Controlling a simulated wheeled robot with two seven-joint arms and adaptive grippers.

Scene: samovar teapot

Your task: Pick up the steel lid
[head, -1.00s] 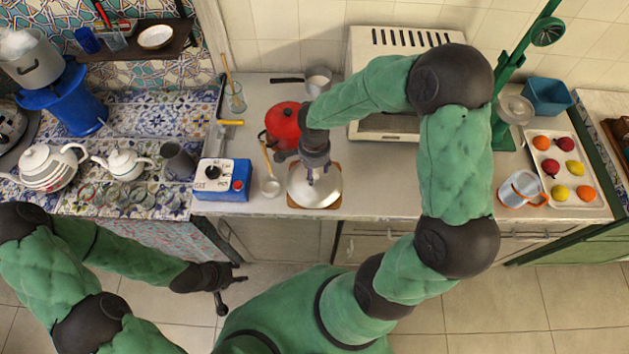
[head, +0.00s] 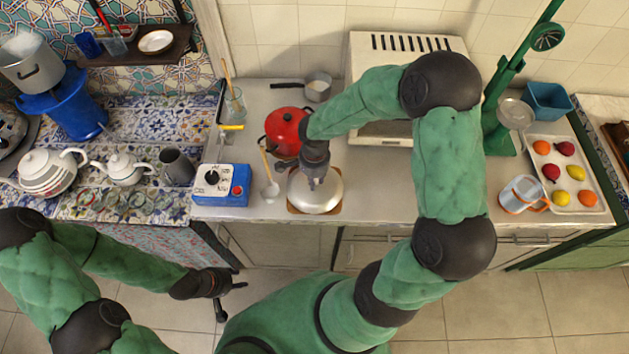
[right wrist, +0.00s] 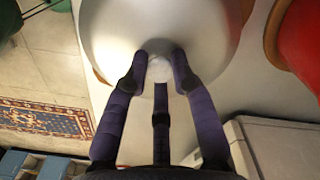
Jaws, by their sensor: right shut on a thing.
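The steel lid (head: 323,199) is a shiny silver dome on a wooden board (head: 292,208) on the counter, below the red pot. My right gripper (head: 317,184) comes down on it from above and is shut on its knob. In the right wrist view the lid (right wrist: 160,25) fills the top middle, and the fingers of my right gripper (right wrist: 158,65) close around the pale knob. I cannot tell whether the lid is lifted or what is under it. My left gripper (head: 231,297) hangs over the floor at the lower left, away from the counter; its fingers look spread.
A red pot (head: 284,127) stands just behind the lid. A ladle (head: 270,189) and a blue box with a dial (head: 221,186) are to its left. A steel saucepan (head: 318,86) is at the back. The counter to the right (head: 375,190) is clear up to my right arm.

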